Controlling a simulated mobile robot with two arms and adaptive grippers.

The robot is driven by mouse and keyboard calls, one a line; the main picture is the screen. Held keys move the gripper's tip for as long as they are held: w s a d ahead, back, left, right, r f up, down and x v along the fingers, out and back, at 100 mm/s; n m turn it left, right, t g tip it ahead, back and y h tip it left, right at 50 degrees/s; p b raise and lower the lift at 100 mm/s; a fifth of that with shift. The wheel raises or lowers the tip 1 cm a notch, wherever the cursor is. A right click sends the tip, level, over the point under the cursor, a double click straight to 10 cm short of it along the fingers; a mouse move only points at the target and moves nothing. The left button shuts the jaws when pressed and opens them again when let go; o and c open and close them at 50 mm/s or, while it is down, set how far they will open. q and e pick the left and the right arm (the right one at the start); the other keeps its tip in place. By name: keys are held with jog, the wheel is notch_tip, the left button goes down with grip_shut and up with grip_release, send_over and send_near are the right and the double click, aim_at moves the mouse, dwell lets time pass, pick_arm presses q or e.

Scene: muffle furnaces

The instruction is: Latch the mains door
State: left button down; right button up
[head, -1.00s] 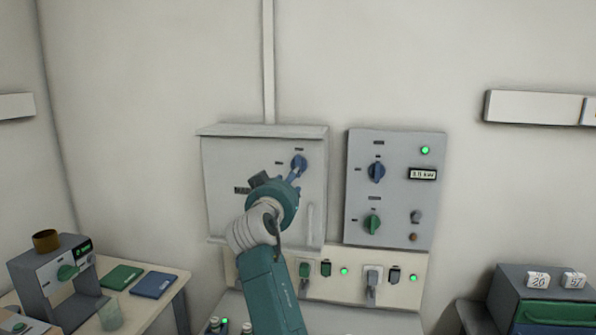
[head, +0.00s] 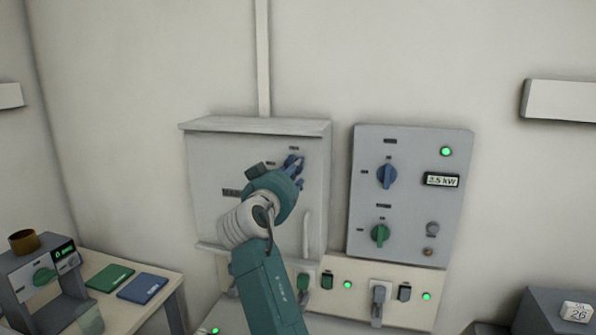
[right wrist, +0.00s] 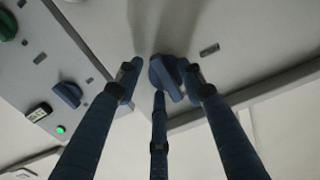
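The grey mains door (head: 205,165) is the front of the wall cabinet and looks closed, with a pale upright handle (head: 306,236) at its lower right. A blue rotary knob (head: 292,160) sits near its upper right corner. My right gripper (head: 296,170) is at this knob and partly covers it. In the right wrist view, the three dark fingers of the right gripper (right wrist: 160,84) are spread around the blue knob (right wrist: 166,75). They are open; the right finger looks very close to it, and contact is unclear. My left gripper is not in view.
A grey control panel (head: 408,215) with a blue knob, a green knob, a display and a green lamp is right of the cabinet. Below runs a socket strip (head: 330,267) with switches and plugs. A bench (head: 165,290) stands left.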

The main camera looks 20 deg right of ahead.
jog(key=shift+s+a+r, duration=0.1)
jog(key=shift+s, duration=0.05)
jog(key=shift+s+a+r, duration=0.15)
jog(key=shift+a, duration=0.15)
jog(key=c, duration=0.4)
jog(key=shift+d, duration=0.1)
grip_shut()
pick_arm(q)
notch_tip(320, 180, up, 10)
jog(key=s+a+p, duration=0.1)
jog(key=p, duration=0.9)
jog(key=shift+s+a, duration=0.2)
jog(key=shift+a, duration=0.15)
pick_arm(e)
jog(key=shift+r+n, duration=0.2)
jog(key=shift+n, duration=2.8)
jog(key=shift+r+n, duration=0.15)
jog(key=shift+n, duration=2.85)
jog(key=shift+r+n, duration=0.2)
jog(key=shift+n, duration=2.8)
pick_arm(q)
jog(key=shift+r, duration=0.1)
